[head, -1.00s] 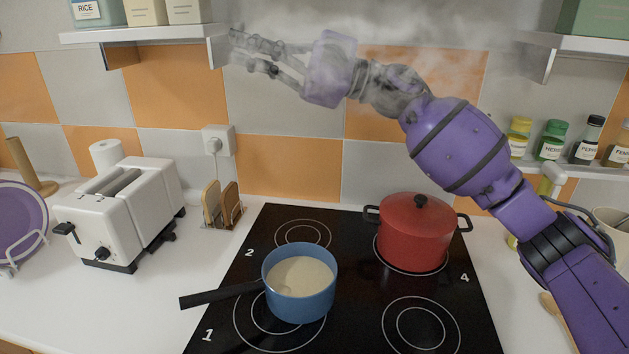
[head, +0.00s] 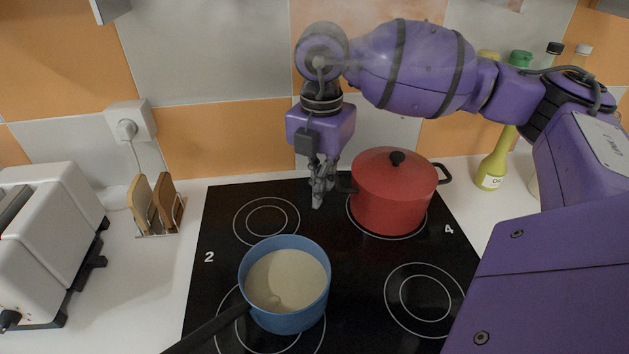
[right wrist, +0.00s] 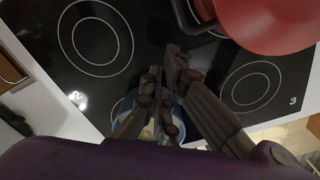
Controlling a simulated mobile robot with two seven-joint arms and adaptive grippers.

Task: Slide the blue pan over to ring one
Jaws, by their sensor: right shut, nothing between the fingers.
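The blue pan (head: 285,318), with pale contents and a black handle toward the front left, sits upright on the hob (head: 350,270). It overlaps the front-left ring (head: 222,312), off its centre toward the back. That ring's number is out of the picture now; it read 1 earlier. My right gripper (head: 322,198) points down, shut and empty, behind the pan and just left of the red pot, apart from the pan. In the right wrist view the pan (right wrist: 120,105) is mostly hidden behind the fingers (right wrist: 165,90). My left gripper is not in view.
The red pot (head: 385,205) stands on the back-right ring, close beside my right gripper. The back-left ring (head: 266,222) and front-right ring (head: 424,298) are bare. Thin steam hangs above.

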